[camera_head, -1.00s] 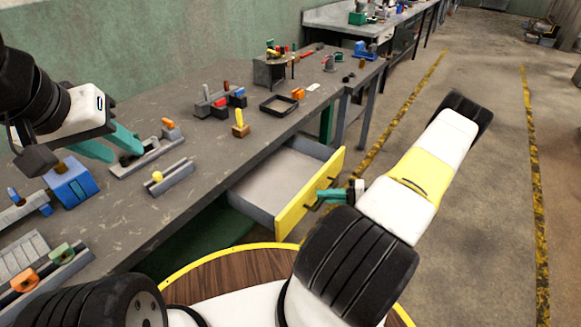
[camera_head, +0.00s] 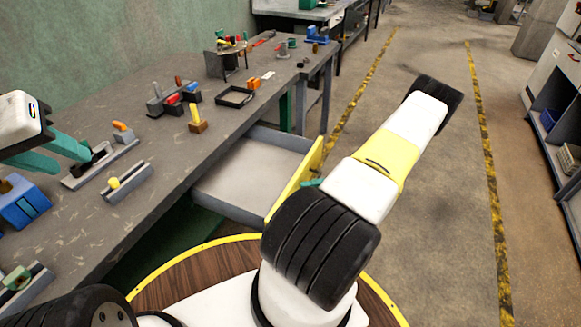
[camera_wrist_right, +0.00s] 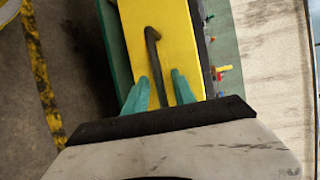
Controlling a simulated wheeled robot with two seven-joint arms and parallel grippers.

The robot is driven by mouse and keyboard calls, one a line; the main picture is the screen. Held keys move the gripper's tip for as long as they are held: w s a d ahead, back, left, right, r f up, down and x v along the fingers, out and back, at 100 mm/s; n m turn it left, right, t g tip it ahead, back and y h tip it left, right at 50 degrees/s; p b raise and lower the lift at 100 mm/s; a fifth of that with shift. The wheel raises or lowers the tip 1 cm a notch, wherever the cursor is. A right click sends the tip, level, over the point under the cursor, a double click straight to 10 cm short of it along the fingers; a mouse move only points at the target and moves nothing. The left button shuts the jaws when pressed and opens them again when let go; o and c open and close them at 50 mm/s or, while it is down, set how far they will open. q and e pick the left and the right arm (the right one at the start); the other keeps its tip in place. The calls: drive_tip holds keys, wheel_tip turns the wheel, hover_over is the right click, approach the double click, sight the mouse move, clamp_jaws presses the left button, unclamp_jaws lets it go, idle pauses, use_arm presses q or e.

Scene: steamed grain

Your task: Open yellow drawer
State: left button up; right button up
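The yellow drawer (camera_head: 296,178) stands pulled out from the workbench, its grey inside empty. In the right wrist view, its yellow front (camera_wrist_right: 178,45) has a dark handle (camera_wrist_right: 153,52). My right gripper (camera_wrist_right: 160,80) has its two teal fingers apart, one on either side of the handle's near part, with yellow showing between finger and handle. In the head view, my right arm hides most of that gripper and the handle. My left gripper (camera_head: 72,160) is over the bench at the left, fingers apart, with no object seen held.
The grey workbench (camera_head: 160,205) carries several small fixtures, a dark tray (camera_head: 236,97) and a wooden block with a yellow peg (camera_head: 197,120). Open floor (camera_head: 430,200) lies to the right, with shelves (camera_head: 565,130) at the far right.

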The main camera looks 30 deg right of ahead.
drive_tip(key=v, duration=0.7)
drive_tip(key=shift+s+d+r, duration=0.15)
drive_tip(key=shift+d, duration=0.2)
idle(0.4)
drive_tip(key=w+a+r+n+g+h, duration=0.2)
drive_tip(key=w+a+r+g+h, duration=0.15)
drive_tip(key=a+r, duration=0.6)
drive_tip(key=w+a+r+n+g+h, duration=0.2)
drive_tip(key=a+r+n+g+h, duration=0.15)
drive_tip(key=r, duration=1.05)
drive_tip(key=s+a+r+n+t+h, duration=0.1)
drive_tip(key=s+a+r+t+h, duration=0.1)
drive_tip(key=s+a+r, duration=0.4)
drive_tip(key=s+a+r+n+t+h, duration=0.1)
drive_tip(key=s+a+r+t+h, duration=0.1)
drive_tip(key=s+a+r, duration=0.4)
drive_tip(key=a+r+t, duration=0.1)
drive_tip(key=a+r, duration=0.3)
drive_tip(key=r, duration=0.1)
drive_tip(key=shift+h, duration=0.4)
